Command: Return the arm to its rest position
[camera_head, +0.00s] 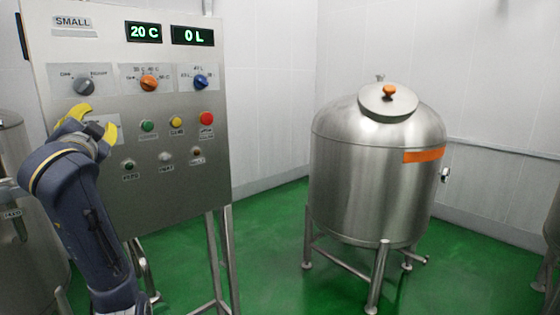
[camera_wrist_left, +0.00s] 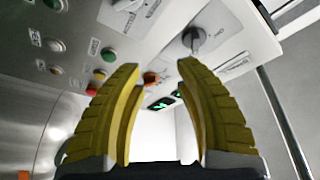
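My left arm comes in from the lower left in the head view, in front of the control panel (camera_head: 190,130). My left gripper (camera_head: 100,120) is raised near the panel's left part, below the grey knob (camera_head: 84,86). Its yellow fingers are apart, with nothing between them. In the left wrist view the gripper (camera_wrist_left: 159,66) also shows open and empty, with the panel beyond, seen tilted. The grey knob shows there near the right fingertip (camera_wrist_left: 194,40); I cannot tell whether they touch. My right gripper is not in view.
The panel has an orange knob (camera_head: 149,83), a blue knob (camera_head: 200,81), and several buttons. Its displays read 20 C and 0 L. A steel tank (camera_head: 370,180) with a lid (camera_head: 388,102) stands right. Green floor (camera_head: 270,225) lies clear between.

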